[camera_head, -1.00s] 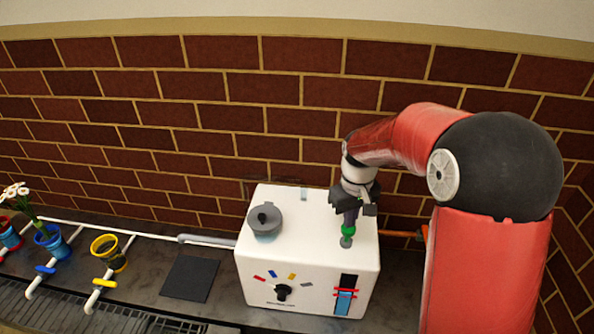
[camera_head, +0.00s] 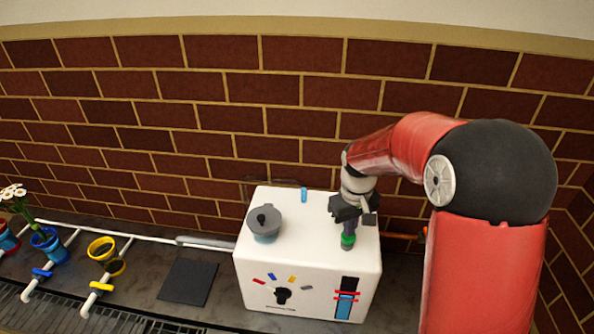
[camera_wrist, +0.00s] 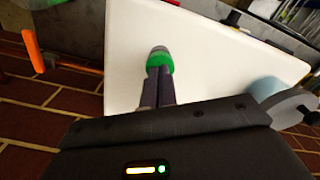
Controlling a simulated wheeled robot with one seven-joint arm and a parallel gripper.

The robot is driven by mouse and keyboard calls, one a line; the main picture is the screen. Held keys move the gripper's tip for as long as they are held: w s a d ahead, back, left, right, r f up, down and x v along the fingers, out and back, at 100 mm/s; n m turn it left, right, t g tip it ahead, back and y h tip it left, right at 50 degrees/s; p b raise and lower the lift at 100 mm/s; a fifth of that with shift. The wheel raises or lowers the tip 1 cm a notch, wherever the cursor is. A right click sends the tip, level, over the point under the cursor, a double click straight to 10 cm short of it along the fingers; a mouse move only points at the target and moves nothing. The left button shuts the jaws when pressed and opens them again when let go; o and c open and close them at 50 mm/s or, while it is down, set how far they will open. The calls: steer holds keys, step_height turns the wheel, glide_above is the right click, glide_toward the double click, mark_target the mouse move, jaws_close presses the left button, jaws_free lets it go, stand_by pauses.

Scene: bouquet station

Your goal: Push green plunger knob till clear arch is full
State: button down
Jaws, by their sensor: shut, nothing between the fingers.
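The green plunger knob (camera_head: 348,241) is low on the right part of the white box's top (camera_head: 300,250). My gripper (camera_head: 348,231) is shut, empty, with its fingertips pointing down and touching the knob from above. In the wrist view, the closed fingertips (camera_wrist: 159,72) meet the green knob (camera_wrist: 160,59). A thin, faint clear arch (camera_head: 270,180) shows behind the box against the brick wall. A short tube piece (camera_head: 304,195) at the box's back edge is blue. How much of the arch holds liquid is too faint to tell.
A grey funnel-like cup (camera_head: 265,222) stands on the box's left top. A black dial (camera_head: 282,295) and a blue gauge with red marks (camera_head: 346,300) are on its front. Flower pots, a yellow pot (camera_head: 103,250) and white pipes lie left. A dark mat (camera_head: 188,281) lies beside the box.

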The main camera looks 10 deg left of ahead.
steer(key=shift+r+p, duration=1.65)
steer(key=shift+r, duration=0.55)
steer(key=shift+f, duration=0.15)
steer(key=shift+f+b, duration=1.65)
steer(key=shift+f, duration=0.65)
steer(key=shift+r, duration=0.25)
steer(key=shift+r+p, duration=1.9)
steer(key=shift+r, duration=0.25)
